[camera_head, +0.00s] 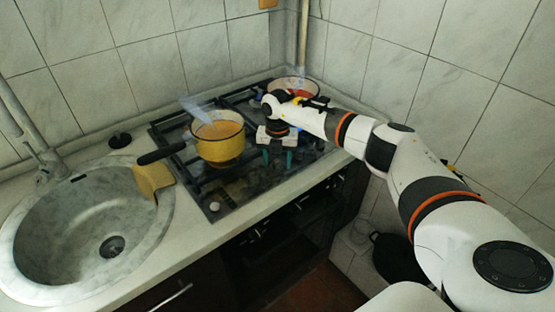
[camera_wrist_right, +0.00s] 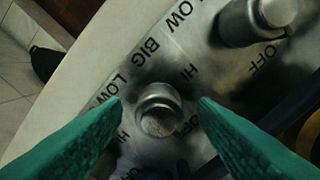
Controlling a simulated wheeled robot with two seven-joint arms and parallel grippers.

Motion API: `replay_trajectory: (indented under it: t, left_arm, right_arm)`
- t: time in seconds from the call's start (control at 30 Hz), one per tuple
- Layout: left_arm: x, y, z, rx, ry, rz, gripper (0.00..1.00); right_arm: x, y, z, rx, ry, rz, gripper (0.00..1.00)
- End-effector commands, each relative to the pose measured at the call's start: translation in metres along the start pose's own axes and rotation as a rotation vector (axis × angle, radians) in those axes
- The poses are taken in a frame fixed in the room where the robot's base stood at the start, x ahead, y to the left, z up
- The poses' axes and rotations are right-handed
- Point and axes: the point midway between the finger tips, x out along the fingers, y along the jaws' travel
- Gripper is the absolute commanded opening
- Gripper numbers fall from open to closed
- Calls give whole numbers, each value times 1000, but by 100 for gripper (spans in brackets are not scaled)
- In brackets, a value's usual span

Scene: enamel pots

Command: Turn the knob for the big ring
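The knob (camera_wrist_right: 158,108) between my right fingers is a round metal knob on a steel panel in the right wrist view. My right gripper (camera_wrist_right: 160,115) is open, with one green finger on either side of the knob and gaps visible. The word BIG (camera_wrist_right: 150,50) is printed just above this knob, with LOW, HI and OFF around it. A second knob (camera_wrist_right: 265,15) sits at the upper right. In the head view, my right gripper (camera_head: 278,157) points down over the front of the hob (camera_head: 240,190), hiding the knob there. My left gripper is not in view.
A yellow pot (camera_head: 218,148) of orange liquid, with a dark handle, stands on the hob left of my right gripper. Another pot (camera_head: 295,88) stands at the back right, partly behind my arm. A sink (camera_head: 60,240) lies left; tiled walls close the corner.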

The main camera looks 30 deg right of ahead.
Motion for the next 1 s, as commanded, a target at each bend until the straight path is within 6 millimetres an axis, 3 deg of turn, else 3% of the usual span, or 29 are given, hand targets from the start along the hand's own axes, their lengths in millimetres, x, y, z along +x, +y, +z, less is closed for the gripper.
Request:
replay_trajectory:
  t: [0.27, 0.7, 1.0]
  left_arm:
    - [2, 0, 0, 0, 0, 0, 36]
    - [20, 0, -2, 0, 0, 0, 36]
    - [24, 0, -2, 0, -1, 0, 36]
  right_arm:
    - [-7, 0, 0, -1, 1, 0, 54]
    - [-92, 0, -1, -1, 2, -2, 54]
    - [-119, 0, 0, 0, -1, 0, 54]
